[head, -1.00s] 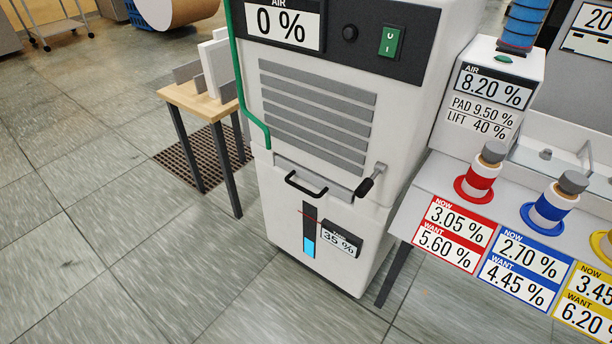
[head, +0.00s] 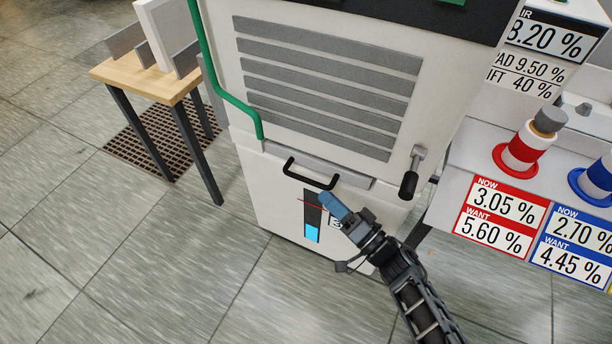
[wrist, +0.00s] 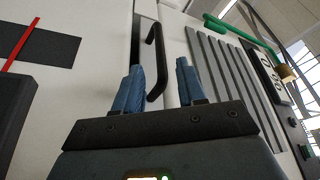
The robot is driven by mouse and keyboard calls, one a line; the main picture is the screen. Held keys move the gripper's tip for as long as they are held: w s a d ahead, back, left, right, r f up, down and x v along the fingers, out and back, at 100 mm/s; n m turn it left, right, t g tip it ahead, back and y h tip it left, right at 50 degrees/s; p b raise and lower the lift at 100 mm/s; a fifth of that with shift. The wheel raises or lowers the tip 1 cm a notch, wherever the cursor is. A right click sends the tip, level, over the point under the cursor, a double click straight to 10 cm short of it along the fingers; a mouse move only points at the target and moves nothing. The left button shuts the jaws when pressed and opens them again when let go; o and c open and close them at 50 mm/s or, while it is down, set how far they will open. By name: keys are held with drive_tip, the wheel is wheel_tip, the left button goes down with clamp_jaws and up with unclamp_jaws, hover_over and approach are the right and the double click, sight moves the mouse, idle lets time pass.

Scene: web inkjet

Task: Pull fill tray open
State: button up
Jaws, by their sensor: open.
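The fill tray front (head: 268,193) is a white panel low on the white cabinet, under a grey strip. Its black bar handle (head: 309,176) runs across the upper part of the panel. My gripper (head: 331,201) is in front of the panel, just below and right of the handle in the head view. In the wrist view the handle (wrist: 155,62) lies ahead of my gripper (wrist: 158,85), between the lines of the two open blue fingers and nearer the left one. Nothing is held. I cannot tell whether a finger touches the handle.
A blue level gauge (head: 312,215) is on the tray front, its label partly hidden by my gripper. A black-gripped lever (head: 410,178) sticks out at the right. A wooden table (head: 150,84) stands at the left. The floor in front is clear.

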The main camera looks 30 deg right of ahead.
sight(311, 182)
drive_tip(key=b+x, duration=0.1)
drive_tip(key=x, duration=0.5)
drive_tip(key=shift+w+a+r, duration=0.1)
drive_tip(key=shift+w, duration=0.25)
clamp_jaws()
idle(0.3)
